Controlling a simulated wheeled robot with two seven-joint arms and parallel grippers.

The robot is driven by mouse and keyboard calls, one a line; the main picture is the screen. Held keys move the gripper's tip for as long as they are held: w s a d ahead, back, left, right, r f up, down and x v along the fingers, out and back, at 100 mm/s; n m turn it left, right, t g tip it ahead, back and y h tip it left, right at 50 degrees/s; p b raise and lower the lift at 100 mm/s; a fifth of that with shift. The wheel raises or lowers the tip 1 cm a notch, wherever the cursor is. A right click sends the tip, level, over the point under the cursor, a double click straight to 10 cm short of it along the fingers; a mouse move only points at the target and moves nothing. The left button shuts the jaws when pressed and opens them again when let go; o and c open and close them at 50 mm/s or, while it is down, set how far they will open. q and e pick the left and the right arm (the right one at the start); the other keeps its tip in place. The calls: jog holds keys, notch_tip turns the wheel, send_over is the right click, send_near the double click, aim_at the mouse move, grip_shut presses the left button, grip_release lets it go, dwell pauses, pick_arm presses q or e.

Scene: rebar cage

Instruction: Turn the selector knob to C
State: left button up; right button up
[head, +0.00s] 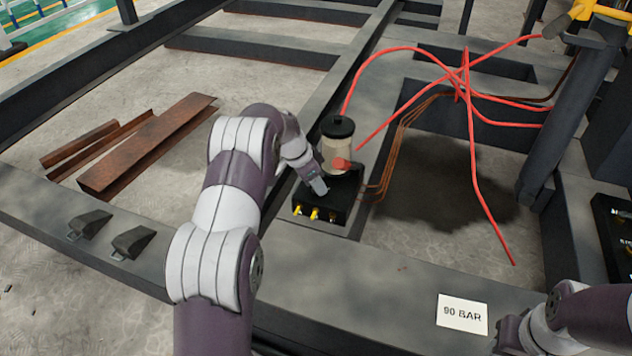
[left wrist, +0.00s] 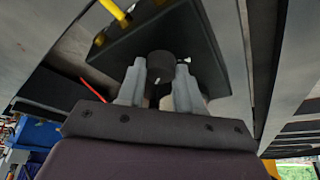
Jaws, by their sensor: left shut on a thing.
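The black valve box (head: 340,208) sits on the dark steel beam in the middle of the head view, with yellow fittings on its front side. My left gripper (head: 320,186) is at the top of this box. In the left wrist view, the gripper's two grey fingers (left wrist: 160,88) are on either side of a dark round knob (left wrist: 160,64) on the box (left wrist: 190,40), and they are shut on it. The gripper hides the knob and any letters around it in the head view. Only part of my right arm shows at the lower right; its gripper is out of view.
A clear jar with a black lid (head: 337,145) stands right behind the box. Red hoses (head: 480,180) and copper pipes (head: 402,135) run to the right. A "90 BAR" card (head: 462,314) lies on the front beam. Rusty steel pieces (head: 150,145) lie at left.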

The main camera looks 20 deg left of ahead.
pick_arm(q)
jog(key=shift+m, duration=0.7)
jog(key=shift+g, duration=0.3)
jog(key=o, duration=1)
jog(key=shift+h, duration=0.3)
jog(key=p+v, duration=0.7)
jog(key=v, duration=0.5)
jog(key=shift+r, duration=0.3)
